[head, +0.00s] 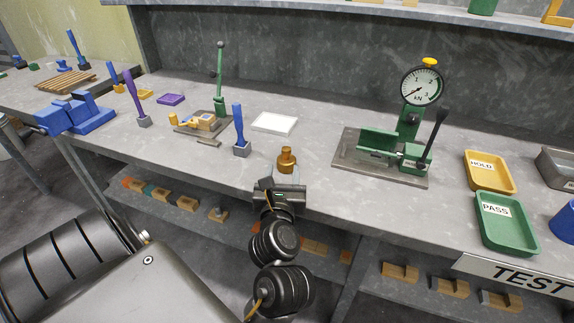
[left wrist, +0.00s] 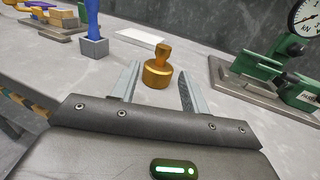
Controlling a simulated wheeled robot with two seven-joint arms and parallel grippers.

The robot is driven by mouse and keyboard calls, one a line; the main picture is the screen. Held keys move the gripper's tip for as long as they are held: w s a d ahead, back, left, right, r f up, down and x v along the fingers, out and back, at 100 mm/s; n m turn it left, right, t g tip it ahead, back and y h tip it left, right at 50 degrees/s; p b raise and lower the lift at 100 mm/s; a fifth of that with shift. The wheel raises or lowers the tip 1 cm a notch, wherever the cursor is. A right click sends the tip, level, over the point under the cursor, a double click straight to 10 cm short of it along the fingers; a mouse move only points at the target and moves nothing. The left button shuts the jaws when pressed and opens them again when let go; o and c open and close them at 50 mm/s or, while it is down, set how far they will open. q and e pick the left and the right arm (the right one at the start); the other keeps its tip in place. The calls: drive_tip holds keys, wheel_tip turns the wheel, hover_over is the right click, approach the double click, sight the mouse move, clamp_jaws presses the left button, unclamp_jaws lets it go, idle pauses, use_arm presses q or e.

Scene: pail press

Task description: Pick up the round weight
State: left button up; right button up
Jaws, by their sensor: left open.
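The round weight (head: 287,161) is a brass-coloured cylinder with a knob on top, upright near the front edge of the grey bench. It also shows in the left wrist view (left wrist: 157,71), between and just beyond the fingertips. My left gripper (head: 281,184) is at the bench's front edge, close in front of the weight. In the left wrist view its two fingers (left wrist: 160,78) are spread apart with nothing held between them. I cannot tell whether a finger touches the weight. My right gripper is not in view.
A blue-handled tool (head: 240,136) stands left of the weight, and a white tray (head: 275,123) lies behind it. A green press with a dial gauge (head: 421,86) stands to the right on a metal plate (head: 345,167). Yellow (head: 510,179) and green (head: 530,240) trays are farther right.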

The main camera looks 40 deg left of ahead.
sight(286, 156)
use_arm(q)
drive_tip(key=shift+x, duration=0.8)
drive_tip(key=shift+w+a, duration=0.35)
drive_tip(key=shift+w, duration=0.1)
drive_tip(key=shift+w+a+r+p, duration=0.15)
drive_tip(key=shift+w+a+p, duration=0.15)
drive_tip(key=shift+w, duration=0.3)
drive_tip(key=shift+w+a+r+p, duration=0.2)
drive_tip(key=shift+w+a+p, duration=0.15)
drive_tip(key=shift+w, duration=0.2)
drive_tip(key=shift+f+x, duration=0.2)
drive_tip(key=shift+x, duration=0.85)
drive_tip(key=shift+w+a, duration=0.15)
drive_tip(key=shift+w, duration=0.05)
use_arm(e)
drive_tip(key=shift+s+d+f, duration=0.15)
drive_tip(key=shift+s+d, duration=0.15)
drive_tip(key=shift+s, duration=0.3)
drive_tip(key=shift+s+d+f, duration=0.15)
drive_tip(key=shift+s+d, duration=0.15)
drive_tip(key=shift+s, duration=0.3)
use_arm(q)
drive_tip(key=shift+c, duration=0.4)
clamp_jaws()
drive_tip(key=shift+r, duration=0.1)
